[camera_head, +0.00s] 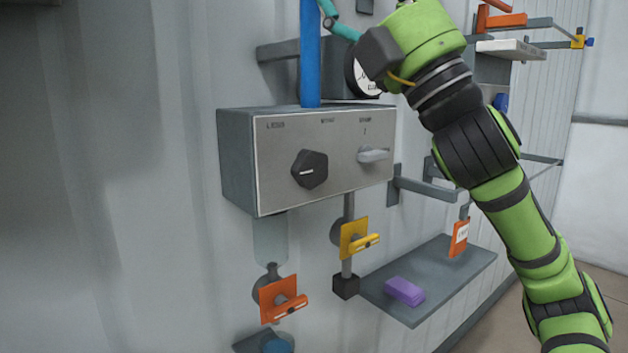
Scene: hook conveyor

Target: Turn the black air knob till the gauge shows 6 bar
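The black air knob (310,168) is on the front of a grey control box (275,140) on the wall. It has a pale pointer mark lying nearly level. The round white gauge (362,78) is above the box. My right wrist covers most of its face, so its needle and reading cannot be made out. My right arm comes in from the right and reaches above the box. A teal part of what looks like my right gripper (340,25) is at the top edge, well above the knob and apart from it. Its fingertips are not clear. My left gripper is out of view.
A blue vertical pipe (310,55) rises from the box. Yellow (355,238) and orange (283,298) valve handles are below. A shelf (455,265) holds a purple block (404,291). Space before the knob is clear.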

